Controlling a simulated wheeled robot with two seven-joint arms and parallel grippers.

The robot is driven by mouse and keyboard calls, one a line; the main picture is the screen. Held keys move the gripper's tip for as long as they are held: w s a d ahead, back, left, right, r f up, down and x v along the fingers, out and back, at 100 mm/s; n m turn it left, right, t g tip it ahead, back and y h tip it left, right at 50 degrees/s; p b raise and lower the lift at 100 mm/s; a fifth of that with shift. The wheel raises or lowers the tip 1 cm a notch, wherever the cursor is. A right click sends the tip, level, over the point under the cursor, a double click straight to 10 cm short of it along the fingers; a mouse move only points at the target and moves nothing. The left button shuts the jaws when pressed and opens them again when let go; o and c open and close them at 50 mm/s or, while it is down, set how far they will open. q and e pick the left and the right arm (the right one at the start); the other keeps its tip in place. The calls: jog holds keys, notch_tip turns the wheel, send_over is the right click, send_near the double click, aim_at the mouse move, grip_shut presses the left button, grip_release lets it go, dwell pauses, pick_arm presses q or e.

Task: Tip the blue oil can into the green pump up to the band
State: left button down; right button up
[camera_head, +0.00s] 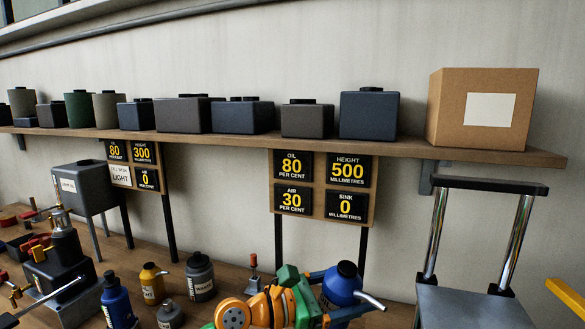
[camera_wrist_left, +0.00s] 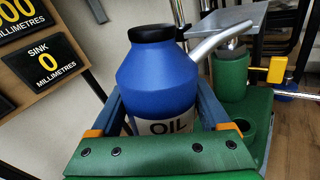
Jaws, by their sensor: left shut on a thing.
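The blue oil can (camera_head: 340,287) has a black cap, a grey spout and a white OIL label. My left gripper (camera_head: 331,297) is shut around its body. In the left wrist view the can (camera_wrist_left: 158,83) stands between the two blue fingers, with its spout pointing right toward the green pump (camera_wrist_left: 230,76). The pump shows a green cylinder, a green base with a round cup (camera_wrist_left: 238,128) and a yellow lever piece (camera_wrist_left: 277,69). I see no oil flowing. The band and the oil level cannot be made out. My right gripper is in neither view.
Yellow (camera_head: 151,285), grey (camera_head: 200,277) and dark blue (camera_head: 116,304) bottles stand on the bench left of my left gripper. Sign boards (camera_head: 321,186) stand behind. A shelf (camera_head: 250,138) holds dark boxes and a cardboard box (camera_head: 482,108).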

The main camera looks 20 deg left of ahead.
aim_at(354, 265)
pick_arm(q)
jog(key=shift+r, duration=0.1)
notch_tip(354, 265, up, 5)
jog(key=p, duration=0.4)
dwell(0.9)
